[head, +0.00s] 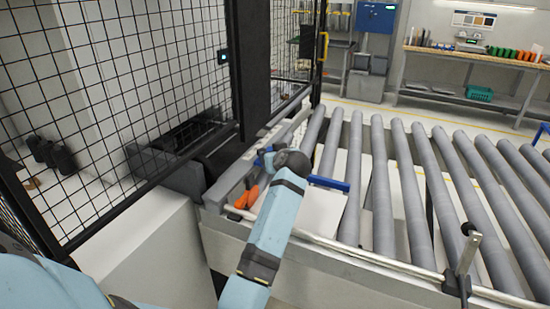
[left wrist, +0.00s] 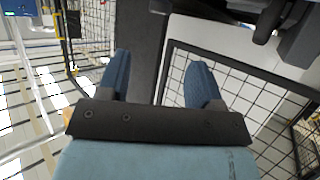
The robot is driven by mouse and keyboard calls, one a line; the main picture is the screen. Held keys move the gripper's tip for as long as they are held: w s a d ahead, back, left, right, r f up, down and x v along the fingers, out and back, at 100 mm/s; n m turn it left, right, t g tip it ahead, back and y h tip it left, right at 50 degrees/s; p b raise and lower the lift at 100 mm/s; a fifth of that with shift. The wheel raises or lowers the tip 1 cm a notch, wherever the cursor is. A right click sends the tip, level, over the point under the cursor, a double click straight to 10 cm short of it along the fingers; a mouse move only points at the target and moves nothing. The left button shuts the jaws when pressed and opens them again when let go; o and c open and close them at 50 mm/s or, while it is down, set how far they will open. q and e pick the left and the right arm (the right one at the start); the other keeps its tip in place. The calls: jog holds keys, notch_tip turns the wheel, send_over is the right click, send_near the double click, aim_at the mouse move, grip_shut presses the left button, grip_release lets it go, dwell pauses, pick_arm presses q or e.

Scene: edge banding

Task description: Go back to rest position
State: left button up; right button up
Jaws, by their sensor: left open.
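My left arm reaches up from the bottom of the head view, over the near left corner of the roller conveyor. Its gripper (head: 267,158) is small there and partly hidden behind the wrist. In the left wrist view the left gripper (left wrist: 159,76) shows two blue fingers spread apart with nothing between them. A dark post and mesh fence lie beyond the fingers. My right gripper is in neither view.
Grey rollers (head: 382,190) fill the right side. Orange-handled items (head: 247,196) lie by the conveyor's left edge, and a blue bar (head: 328,183) shows beside my arm. A black mesh fence (head: 100,90) stands left. A workbench (head: 470,58) stands far back.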

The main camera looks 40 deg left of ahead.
pick_arm(q)
jog(key=shift+a+f, duration=0.1)
jog(key=shift+a, duration=0.1)
jog(key=shift+d, duration=0.1)
jog(key=s+d+f+m+h, duration=0.1)
jog(key=s+f, duration=0.1)
jog(key=s, duration=0.1)
jog(key=s+d+f+m, duration=0.1)
jog(key=s+f, duration=0.2)
jog(key=s+d+f+m+h, duration=0.1)
jog(key=s+f, duration=0.2)
jog(key=shift+s+d+f+h, duration=0.15)
jog(key=shift+s+d+h, duration=0.1)
jog(key=shift+s+h, duration=0.1)
jog(key=s+d+f+m+g+h, duration=0.1)
jog(key=s+d+f+m+h, duration=0.15)
jog(key=s+d, duration=0.6)
jog(key=s+d+f+m+g+h, duration=0.2)
jog(key=s+d+m+h, duration=0.15)
jog(key=s, duration=0.95)
jog(key=s+d+f+m+g+h, duration=0.1)
jog(key=s+d+f+m+h, duration=0.25)
jog(key=s, duration=0.65)
jog(key=w+d+f+m+t+h+p, duration=0.2)
jog(key=w+d+f+t+p, duration=0.3)
jog(key=w+d+t+p, duration=0.1)
jog(key=shift+w+d+t+p, duration=0.3)
jog(key=shift+d+t+p, duration=0.15)
jog(key=shift+d+t, duration=0.4)
